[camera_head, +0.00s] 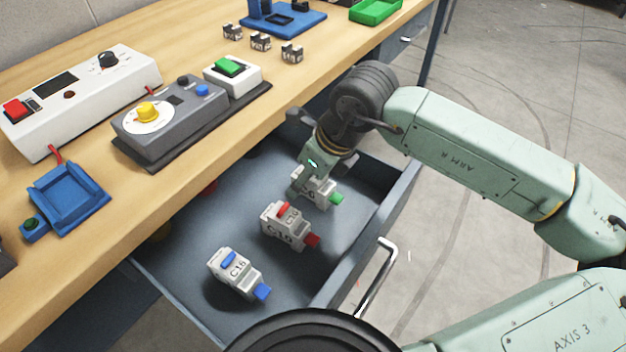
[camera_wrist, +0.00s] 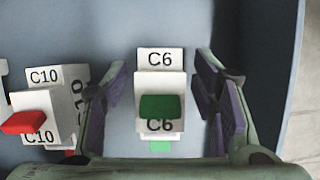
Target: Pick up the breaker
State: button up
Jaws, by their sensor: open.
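Several breakers lie in an open drawer (camera_head: 190,262). The green C6 breaker (camera_head: 334,197) is at the drawer's far right, partly hidden by my gripper in the head view. It also shows in the wrist view (camera_wrist: 159,85), between my two fingers. My gripper (camera_wrist: 160,105) is open around it, with a gap visible on each side. In the head view my gripper (camera_head: 313,185) reaches down into the drawer. The red C10 breaker (camera_head: 285,222) is to its left, and it shows at the left of the wrist view (camera_wrist: 40,112). The blue C16 breaker (camera_head: 235,270) is nearer the front left.
The drawer's right wall (camera_wrist: 268,60) is close to my right finger. A handle (camera_head: 377,278) is on the drawer front. The wooden bench top (camera_head: 190,45) holds a white control box (camera_head: 85,100), a grey box with a yellow knob (camera_head: 170,122) and several small grey parts.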

jog(key=shift+a+f, duration=0.1)
jog(key=shift+f, duration=0.15)
jog(key=shift+c, duration=0.4)
grip_shut()
